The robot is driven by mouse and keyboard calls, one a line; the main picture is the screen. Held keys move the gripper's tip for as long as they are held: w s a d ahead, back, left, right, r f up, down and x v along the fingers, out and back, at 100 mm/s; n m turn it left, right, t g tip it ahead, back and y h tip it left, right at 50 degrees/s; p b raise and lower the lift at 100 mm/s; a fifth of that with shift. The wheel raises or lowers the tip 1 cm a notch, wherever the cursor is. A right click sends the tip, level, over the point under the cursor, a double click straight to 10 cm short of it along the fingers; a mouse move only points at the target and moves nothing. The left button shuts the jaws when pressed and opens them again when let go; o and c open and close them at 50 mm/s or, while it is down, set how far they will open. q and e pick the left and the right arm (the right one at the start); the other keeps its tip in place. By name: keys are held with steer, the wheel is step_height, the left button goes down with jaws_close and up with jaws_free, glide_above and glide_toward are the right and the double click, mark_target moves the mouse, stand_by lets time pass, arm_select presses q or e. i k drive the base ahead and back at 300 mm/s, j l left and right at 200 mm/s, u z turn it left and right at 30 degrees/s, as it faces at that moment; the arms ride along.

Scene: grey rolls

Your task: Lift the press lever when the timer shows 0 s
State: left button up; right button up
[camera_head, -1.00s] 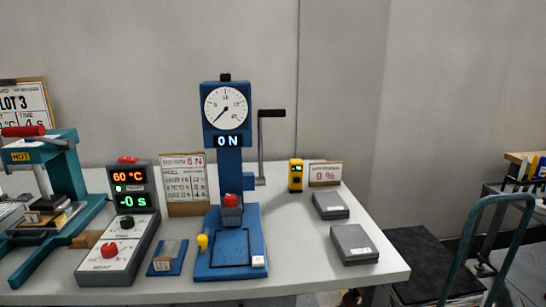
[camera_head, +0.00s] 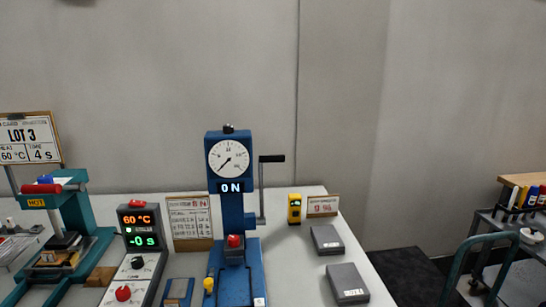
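The teal press (camera_head: 84,214) stands at the left of the table with a "HOT" label on its top arm. Its lever (camera_head: 42,188) has a red grip lying low across the top of the press, above a small stack between the plates. The control box (camera_head: 150,262) right of it shows 60 °C in orange and a green timer (camera_head: 142,241) that reads "-0 s". Neither of my grippers is in view.
A "LOT 3" board (camera_head: 30,141) reading 60 °C and 4 s stands behind the press. A blue gauge press (camera_head: 229,215) with a side crank stands mid-table. Grey boxes (camera_head: 347,284) lie at the right. A trolley (camera_head: 485,250) stands beyond the table.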

mark_target(76, 187)
steer(key=u, duration=1.35)
